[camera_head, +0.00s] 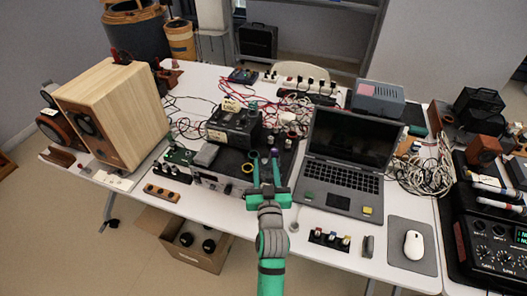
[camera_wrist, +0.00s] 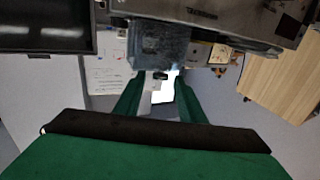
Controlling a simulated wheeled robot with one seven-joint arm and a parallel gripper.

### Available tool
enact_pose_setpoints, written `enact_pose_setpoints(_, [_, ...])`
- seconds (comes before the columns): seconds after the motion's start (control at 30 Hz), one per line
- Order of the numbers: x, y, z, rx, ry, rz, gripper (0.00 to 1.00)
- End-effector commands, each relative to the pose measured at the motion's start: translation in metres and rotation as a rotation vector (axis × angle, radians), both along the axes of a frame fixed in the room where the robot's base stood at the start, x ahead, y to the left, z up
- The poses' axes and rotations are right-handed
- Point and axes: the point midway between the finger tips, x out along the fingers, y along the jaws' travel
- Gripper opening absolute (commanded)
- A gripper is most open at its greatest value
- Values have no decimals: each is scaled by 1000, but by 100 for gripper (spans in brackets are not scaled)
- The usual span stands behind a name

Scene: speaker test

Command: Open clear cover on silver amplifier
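The silver amplifier (camera_head: 212,181) sits on the white table, left of the laptop, its front panel facing me. Its dark top carries a black device. In the wrist view the amplifier's silver front (camera_wrist: 215,12) runs along the top edge. A bluish-grey, see-through-looking block (camera_wrist: 160,45) sits by the amplifier; it may be the clear cover, but I cannot tell for sure whether it is open. My gripper (camera_head: 264,156) is over the amplifier's front right end. Its green fingers (camera_wrist: 161,82) are apart, with nothing clearly held. The block lies just beyond the fingertips; contact is unclear.
The open laptop (camera_head: 345,165) stands close on the right. A black device (camera_head: 235,125) is on the amplifier. A wooden speaker (camera_head: 120,110) stands at the left. Red and black cables (camera_head: 285,105) lie behind. A small connector strip (camera_head: 329,238) lies at the table's front.

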Motion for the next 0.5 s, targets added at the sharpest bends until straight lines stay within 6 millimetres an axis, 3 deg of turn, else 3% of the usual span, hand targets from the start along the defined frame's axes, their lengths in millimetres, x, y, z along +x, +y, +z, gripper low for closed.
enact_pose_setpoints(0.2, [38,3,1,0,-1,0,36])
enact_pose_setpoints(0.5, [66,5,0,0,1,0,36])
